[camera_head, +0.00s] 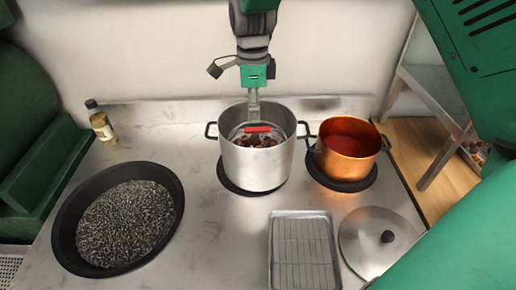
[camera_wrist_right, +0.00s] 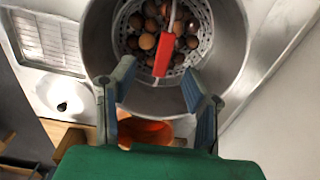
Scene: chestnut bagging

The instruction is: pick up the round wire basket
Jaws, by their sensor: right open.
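The round wire basket (camera_wrist_right: 133,20) is a pale perforated basket sitting inside the large steel pot (camera_head: 255,165). It holds several brown chestnuts (camera_head: 262,140). Its handle has a red grip (camera_head: 258,129), which also shows in the right wrist view (camera_wrist_right: 163,55). My right gripper (camera_head: 253,118) hangs from above over the pot, pointing down at the red grip. In the right wrist view its two fingers (camera_wrist_right: 157,76) are apart, with the red grip in the gap between and beyond them. The basket's lower part is hidden by the pot wall. My left gripper is not in view.
A copper pot (camera_head: 350,147) with red contents stands close to the right. A lid (camera_head: 378,240) and a tray with a wire rack (camera_head: 275,255) lie in front. A wide black pan (camera_head: 62,225) and a small bottle (camera_head: 101,126) are at left. A wall stands behind.

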